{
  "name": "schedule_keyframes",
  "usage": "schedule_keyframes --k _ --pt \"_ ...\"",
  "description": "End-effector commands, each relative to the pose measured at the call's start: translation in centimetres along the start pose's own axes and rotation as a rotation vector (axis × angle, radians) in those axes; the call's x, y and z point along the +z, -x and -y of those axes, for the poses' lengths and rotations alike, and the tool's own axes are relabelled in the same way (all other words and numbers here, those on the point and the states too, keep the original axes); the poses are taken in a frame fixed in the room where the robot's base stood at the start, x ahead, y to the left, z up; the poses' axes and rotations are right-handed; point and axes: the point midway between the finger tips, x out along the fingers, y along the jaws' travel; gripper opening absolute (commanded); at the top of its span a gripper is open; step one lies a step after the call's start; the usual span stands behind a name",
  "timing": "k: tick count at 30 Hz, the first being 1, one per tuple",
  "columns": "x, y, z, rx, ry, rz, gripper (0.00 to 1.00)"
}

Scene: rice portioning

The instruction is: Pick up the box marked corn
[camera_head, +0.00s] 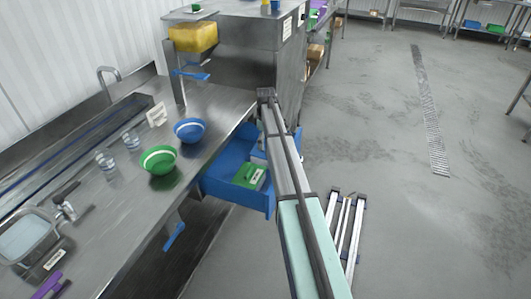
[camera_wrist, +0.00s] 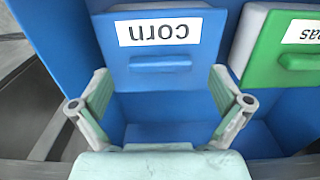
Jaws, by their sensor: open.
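The box marked corn (camera_wrist: 160,75) is blue with a white label, which reads upside down in the wrist view, and a blue bar handle below the label. It stands inside a larger blue bin (camera_head: 232,190). My gripper (camera_wrist: 160,85) is open, with its two fingers on either side of the lower part of the corn box and nothing held. I cannot tell whether the fingers touch it. In the head view my arm hides the corn box and the gripper.
A green box (camera_wrist: 285,45) with a label ending in "as" stands right of the corn box. A steel counter (camera_head: 110,215) holds a green bowl (camera_head: 159,160), a blue bowl (camera_head: 189,131) and clear cups. The floor (camera_head: 400,220) at right is mostly clear.

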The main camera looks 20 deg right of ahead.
Motion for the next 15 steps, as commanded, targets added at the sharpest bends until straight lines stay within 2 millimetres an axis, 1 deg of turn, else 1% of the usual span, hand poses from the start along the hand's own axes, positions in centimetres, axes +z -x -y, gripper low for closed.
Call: schedule_keyframes --k 1,4,11,12,14,15 --pt "0.0 -0.6 0.0 -0.002 0.000 0.001 1.00" --pt "0.0 -1.4 0.0 0.000 0.000 0.000 1.00" --pt "0.0 -1.6 0.0 0.001 0.000 0.000 1.00" --pt "0.0 -1.6 0.0 0.000 0.000 0.000 0.86" --pt "0.0 -1.6 0.0 0.000 0.000 0.000 0.65" --pt "0.0 -1.6 0.0 0.000 0.000 0.000 0.50"
